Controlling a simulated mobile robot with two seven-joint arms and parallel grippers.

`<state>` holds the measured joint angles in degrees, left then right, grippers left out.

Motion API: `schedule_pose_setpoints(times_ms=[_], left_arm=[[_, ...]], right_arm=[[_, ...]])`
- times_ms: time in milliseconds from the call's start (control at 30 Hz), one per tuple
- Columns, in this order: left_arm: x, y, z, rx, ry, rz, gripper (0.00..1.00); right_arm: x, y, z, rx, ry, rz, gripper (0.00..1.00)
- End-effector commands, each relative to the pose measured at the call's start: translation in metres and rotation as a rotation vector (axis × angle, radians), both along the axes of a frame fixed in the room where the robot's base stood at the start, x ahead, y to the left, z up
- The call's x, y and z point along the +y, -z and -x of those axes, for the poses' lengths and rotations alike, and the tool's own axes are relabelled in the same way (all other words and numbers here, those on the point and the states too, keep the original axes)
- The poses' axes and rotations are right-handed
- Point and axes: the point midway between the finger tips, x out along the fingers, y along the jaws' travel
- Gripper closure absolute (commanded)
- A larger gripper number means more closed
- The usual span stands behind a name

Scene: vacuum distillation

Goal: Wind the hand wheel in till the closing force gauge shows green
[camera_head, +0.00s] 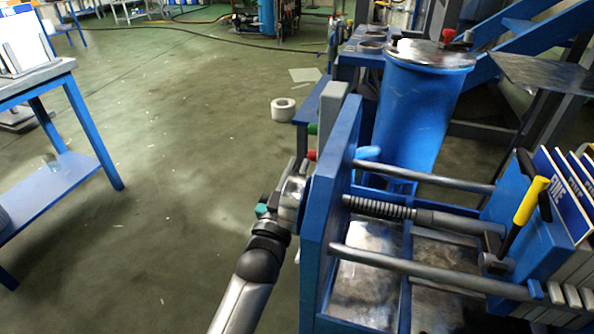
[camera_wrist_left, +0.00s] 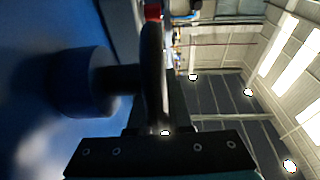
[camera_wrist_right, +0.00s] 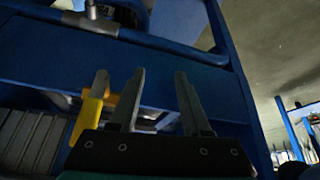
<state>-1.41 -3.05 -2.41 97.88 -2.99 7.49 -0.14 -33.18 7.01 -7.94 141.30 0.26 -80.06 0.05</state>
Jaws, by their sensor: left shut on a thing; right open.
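The hand wheel (camera_wrist_left: 153,70) shows edge-on as a dark rim in the left wrist view, with its shaft and round blue hub (camera_wrist_left: 85,82) beside it. My left gripper (camera_head: 299,188) is shut on the wheel, outside the press's blue end plate (camera_head: 334,190). The plate hides most of the wheel in the head view. A threaded screw (camera_head: 380,208) runs from this plate toward the plate pack on the right. My right gripper (camera_wrist_right: 157,100) is open and empty, near a yellow handle (camera_wrist_right: 90,115). I cannot make out the closing force gauge or its colour.
A yellow-gripped lever (camera_head: 530,200) stands at the press's right end. Two grey bars (camera_head: 430,272) run along the press. A blue drum (camera_head: 418,110) stands behind it. A blue table (camera_head: 50,75) is at the left; the floor between is clear.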

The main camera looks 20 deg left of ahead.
Motion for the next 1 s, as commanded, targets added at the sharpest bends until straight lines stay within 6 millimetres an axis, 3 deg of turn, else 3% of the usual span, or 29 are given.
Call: schedule_pose_setpoints(times_ms=[67, 100, 367, 733, 833, 1000], left_arm=[[0.0, 0.0, 0.0, 0.002, 0.0, 0.0, 1.0], [0.0, 0.0, 0.0, 0.002, 0.0, 0.0, 0.8], [0.0, 0.0, 0.0, 0.002, 0.0, 0.0, 0.53], [0.0, 0.002, 0.007, 0.003, 0.0, 0.0, 0.53], [0.001, 0.004, 0.018, 0.006, 0.0, 0.0, 0.53], [0.001, 0.01, 0.046, 0.007, 0.0, 0.0, 0.53]], right_arm=[[0.0, 0.0, 0.0, 0.001, 0.0, 0.0, 0.53], [0.0, 0.0, 0.0, 0.001, 0.0, 0.0, 0.53], [0.0, 0.0, 0.0, 0.001, 0.0, 0.001, 0.53], [-0.001, -0.002, 0.001, 0.007, 0.001, 0.003, 0.53], [-0.003, 0.001, 0.005, 0.035, 0.003, 0.011, 0.53], [-0.007, 0.024, 0.004, 0.096, 0.014, 0.025, 0.53]])
